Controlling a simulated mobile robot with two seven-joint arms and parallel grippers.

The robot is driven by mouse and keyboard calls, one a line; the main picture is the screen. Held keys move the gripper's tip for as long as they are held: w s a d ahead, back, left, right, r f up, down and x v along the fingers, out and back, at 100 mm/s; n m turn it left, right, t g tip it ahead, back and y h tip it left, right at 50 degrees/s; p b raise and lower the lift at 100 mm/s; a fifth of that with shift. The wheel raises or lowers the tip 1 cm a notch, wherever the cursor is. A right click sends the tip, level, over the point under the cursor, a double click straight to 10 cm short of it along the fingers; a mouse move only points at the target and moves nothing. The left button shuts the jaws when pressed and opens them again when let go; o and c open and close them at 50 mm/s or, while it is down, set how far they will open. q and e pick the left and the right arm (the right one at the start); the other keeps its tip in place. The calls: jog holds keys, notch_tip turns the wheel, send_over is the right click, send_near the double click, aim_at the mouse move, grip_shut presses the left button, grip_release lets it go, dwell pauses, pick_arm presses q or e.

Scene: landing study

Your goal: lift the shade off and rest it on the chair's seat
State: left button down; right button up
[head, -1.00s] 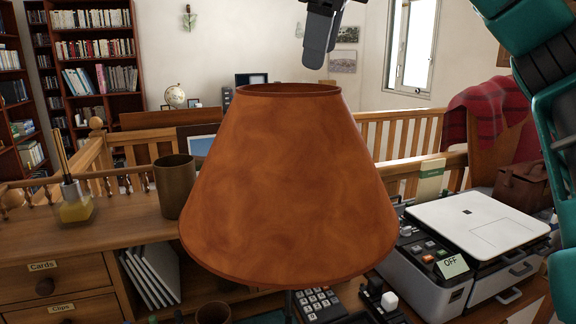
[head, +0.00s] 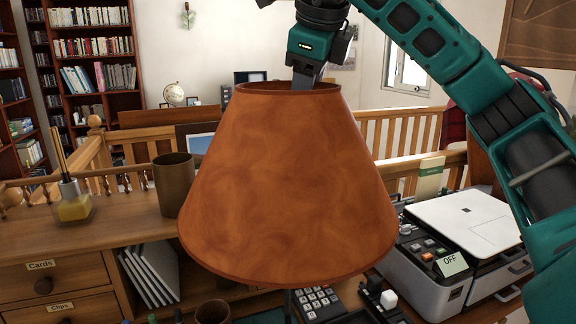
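The lampshade (head: 288,190) is a large orange-brown cone, upright with an open top, in the middle of the head view. It hides most of what is behind it. My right gripper (head: 306,80) points down at the back right of the shade's top rim. Its fingertips drop behind the near rim into the top opening, so whether they touch or grip the shade is hidden. My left gripper is out of view. The chair's seat cannot be made out; a red cloth (head: 453,122) and brown wood show at the right, mostly behind my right arm.
A white printer (head: 465,225) and a telephone (head: 318,303) are to the right and below. A wooden railing (head: 410,135) runs behind.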

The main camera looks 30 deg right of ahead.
jog(key=shift+w+d+f, duration=0.1)
jog(key=shift+f, duration=0.2)
jog(key=shift+c, duration=0.3)
grip_shut()
